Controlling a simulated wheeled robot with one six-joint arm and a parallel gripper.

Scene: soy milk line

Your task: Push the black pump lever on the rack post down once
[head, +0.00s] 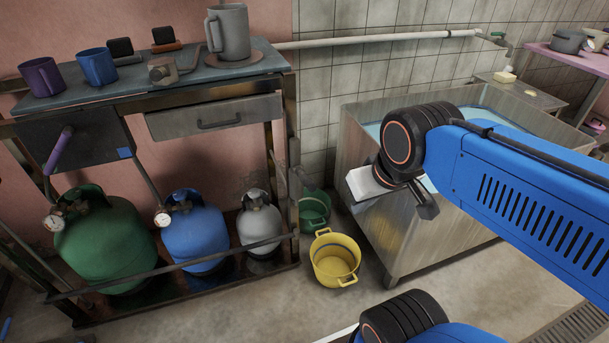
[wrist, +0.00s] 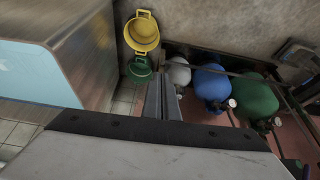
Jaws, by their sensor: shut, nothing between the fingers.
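I cannot make out a black pump lever on a rack post in either view. The metal rack (head: 295,150) stands at the left of the head view, with its upright posts partly in shadow. A purple handle (head: 58,150) slants down by the dark box under its top. In the wrist view, my gripper (wrist: 163,85) is shut and empty, with its fingers pointing toward the rack's lower end. In the head view my wrist hangs in front of the steel tank, right of the rack and apart from it; the fingertips are not clear there.
Green (head: 100,240), blue (head: 195,230) and grey (head: 260,222) gas cylinders stand behind the rack's low rail. Yellow (head: 334,262) and green (head: 314,208) buckets stand on the floor between rack and steel tank (head: 395,240). Mugs and a grey jug (head: 230,32) stand on the rack top.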

